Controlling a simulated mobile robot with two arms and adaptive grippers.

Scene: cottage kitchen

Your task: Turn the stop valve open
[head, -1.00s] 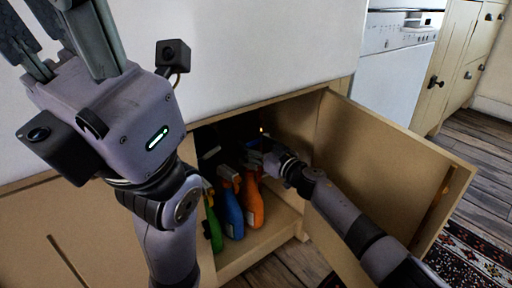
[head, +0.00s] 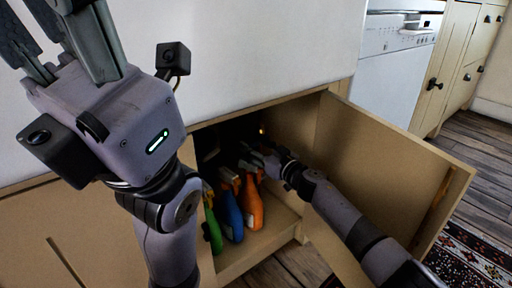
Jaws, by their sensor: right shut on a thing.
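The stop valve is in the dark back of the open under-counter cabinet and is mostly hidden by my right gripper. A small brassy glint (head: 262,130), perhaps part of its pipework, shows just above the gripper. My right gripper (head: 250,155) reaches into the cabinet from the right, its fingers small and in shadow. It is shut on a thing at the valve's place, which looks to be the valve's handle. My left gripper (head: 48,35) is raised at the upper left, close to the camera, its fingers apart and empty.
Green (head: 212,228), blue (head: 231,214) and orange (head: 251,205) spray bottles stand on the cabinet floor, left of and below my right forearm. The open cabinet door (head: 390,165) is close on the right of that arm. A white appliance (head: 390,85) stands beyond.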

